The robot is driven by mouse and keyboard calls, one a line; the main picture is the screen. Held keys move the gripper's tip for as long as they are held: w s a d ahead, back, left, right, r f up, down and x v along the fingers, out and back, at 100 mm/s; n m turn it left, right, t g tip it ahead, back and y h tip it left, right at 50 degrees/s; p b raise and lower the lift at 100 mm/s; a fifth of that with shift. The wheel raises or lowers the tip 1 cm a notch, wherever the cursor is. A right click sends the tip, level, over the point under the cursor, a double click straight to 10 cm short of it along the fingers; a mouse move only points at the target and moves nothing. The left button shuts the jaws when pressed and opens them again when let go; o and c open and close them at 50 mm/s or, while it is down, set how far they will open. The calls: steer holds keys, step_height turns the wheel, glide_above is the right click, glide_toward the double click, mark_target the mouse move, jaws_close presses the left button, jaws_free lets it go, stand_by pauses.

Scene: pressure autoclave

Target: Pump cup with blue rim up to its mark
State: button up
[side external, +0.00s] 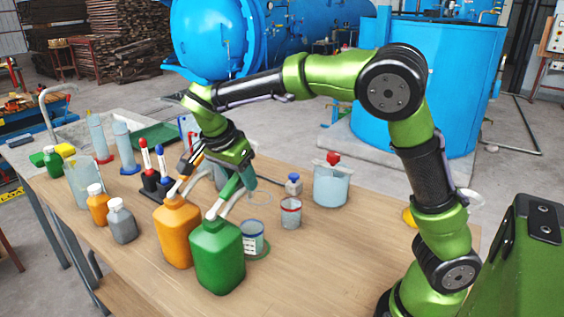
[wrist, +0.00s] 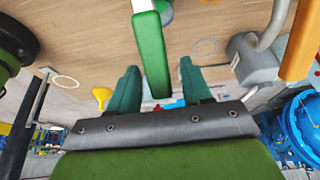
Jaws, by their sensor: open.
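A clear cup (side external: 252,240) with a bluish rim and a blue-marked label stands on a green disc beside the green pump bottle (side external: 218,255). Its fill level is too small to read. The orange pump bottle (side external: 176,233) stands to the left. My gripper (side external: 240,180) is above the green bottle, pointing down. In the wrist view my gripper (wrist: 158,72) is open, with one finger on each side of the long green pump head (wrist: 150,50); contact cannot be told. The orange pump head (wrist: 302,40) shows at the right of that view.
A red-rimmed cup (side external: 291,213) and a beaker with a red stopper (side external: 331,182) stand to the right. Small bottles (side external: 121,222), a pen rack (side external: 150,185) and clear cylinders (side external: 97,138) stand at the left. The front of the table (side external: 130,265) is clear.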

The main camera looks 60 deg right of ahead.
mark_target(228, 187)
jaws_close()
steer(key=shift+d+f+y, duration=0.3)
steer(key=shift+f+y, duration=0.3)
steer(key=shift+y, duration=0.1)
jaws_free()
steer(key=shift+r, duration=0.1)
steer(key=v, duration=1.6)
steer(key=shift+r, duration=0.35)
